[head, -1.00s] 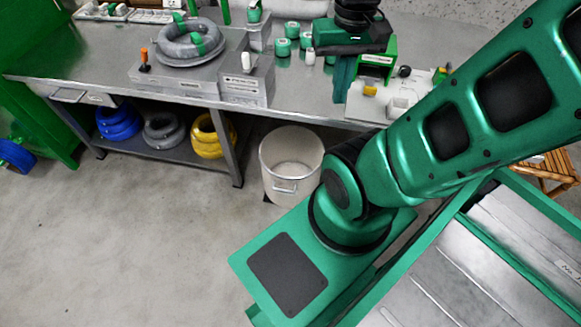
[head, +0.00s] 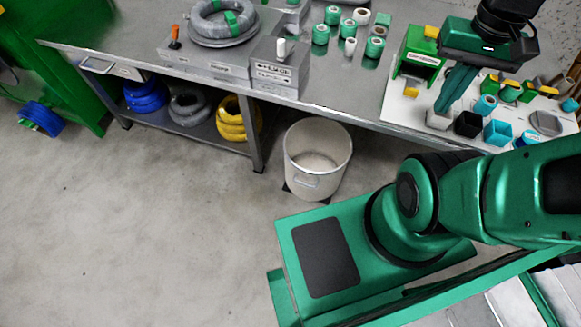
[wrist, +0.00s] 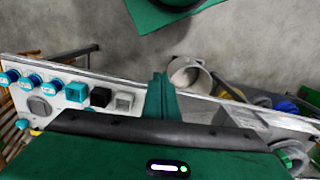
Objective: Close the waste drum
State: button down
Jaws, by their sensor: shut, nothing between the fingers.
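A white drum (head: 318,165) stands upright on the floor beside the bench's front edge. Its top is open and its inside looks empty. A handle shows on its front side. The drum also shows in the wrist view (wrist: 190,78), beyond my fingers and across the bench edge. My gripper (head: 441,108) points down over the white board on the bench, to the right of the drum and apart from it. Its green fingers (wrist: 160,78) are shut together with nothing between them. I see no lid that I can make out for certain.
The white board (head: 397,106) holds a green box (head: 418,58), small cups and rollers. Several tape rolls (head: 345,30) stand mid-bench. A grey coil (head: 222,22) and metal boxes stand left. Coiled hoses (head: 190,108) fill the shelf below. The floor left of the drum is clear.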

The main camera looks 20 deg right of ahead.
jog(key=w+a+n+t, duration=0.1)
jog(key=w+n, duration=0.1)
jog(key=w, duration=0.3)
jog(key=n+t+h, duration=0.2)
jog(key=n, duration=1)
send_over(295, 165)
jog(key=d, duration=0.2)
notch_tip(295, 165, down, 12)
jog(key=s+a+f+n+h, duration=0.1)
jog(key=a+f+n, duration=0.3)
jog(key=f, duration=0.6)
jog(key=s+a+f+n+h, duration=0.15)
jog(key=a+f+n, duration=0.3)
jog(key=f, duration=0.45)
jog(key=a+f+n+h, duration=0.25)
jog(key=a+f, duration=0.25)
jog(key=f, duration=0.5)
jog(key=s+f+n+t, duration=0.2)
jog(key=s+f+n, duration=0.4)
jog(key=f, duration=0.5)
jog(key=x, duration=0.4)
jog(key=d+r+x, duration=0.1)
jog(key=x, duration=0.3)
jog(key=w+x, duration=0.1)
jog(key=x, duration=0.3)
jog(key=shift+w+d+r, duration=0.15)
jog(key=shift+d+r, duration=0.05)
jog(key=shift+d, duration=0.05)
jog(key=shift+w+d, duration=0.35)
jog(key=shift+d, duration=0.05)
